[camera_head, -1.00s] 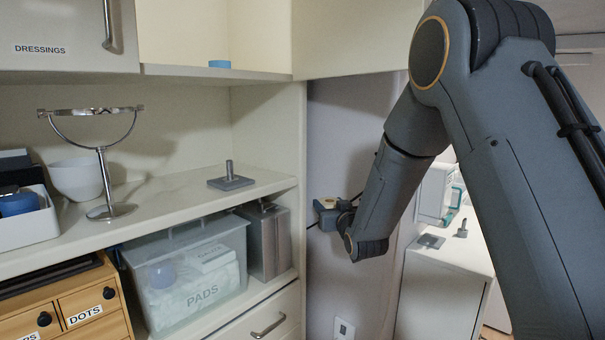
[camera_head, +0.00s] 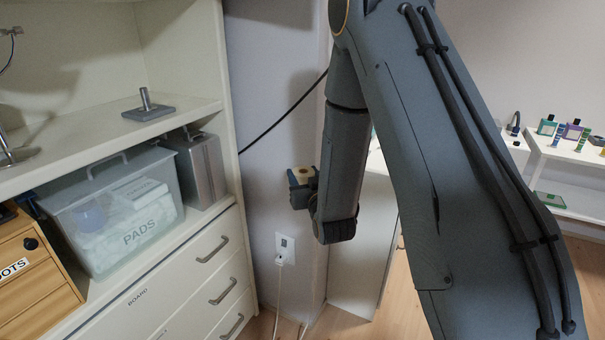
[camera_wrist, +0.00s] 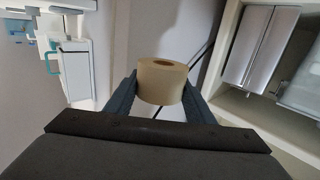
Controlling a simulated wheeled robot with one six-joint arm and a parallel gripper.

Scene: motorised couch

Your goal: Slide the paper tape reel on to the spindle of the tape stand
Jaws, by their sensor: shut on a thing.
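The tan paper tape reel (camera_wrist: 161,84) sits between the two blue fingers of my gripper (camera_wrist: 162,90) in the wrist view, with its round hole facing up. My gripper is shut on it. In the head view my gripper (camera_head: 301,187) hangs in front of the wall, right of the shelf unit, with the reel's tan top (camera_head: 303,172) showing. The tape stand (camera_head: 160,112), a grey square plate with an upright spindle (camera_head: 145,98), stands on the open shelf near its right end. The reel is well apart from the spindle, to its right and lower in the picture.
The clear PADS bin (camera_head: 115,225) and a grey metal box (camera_head: 200,168) stand below the shelf (camera_head: 60,160). The unit's side panel edge (camera_head: 228,120) lies between gripper and stand. A black cable (camera_head: 285,112) runs along the wall. Bottles stand on a white table (camera_head: 560,165).

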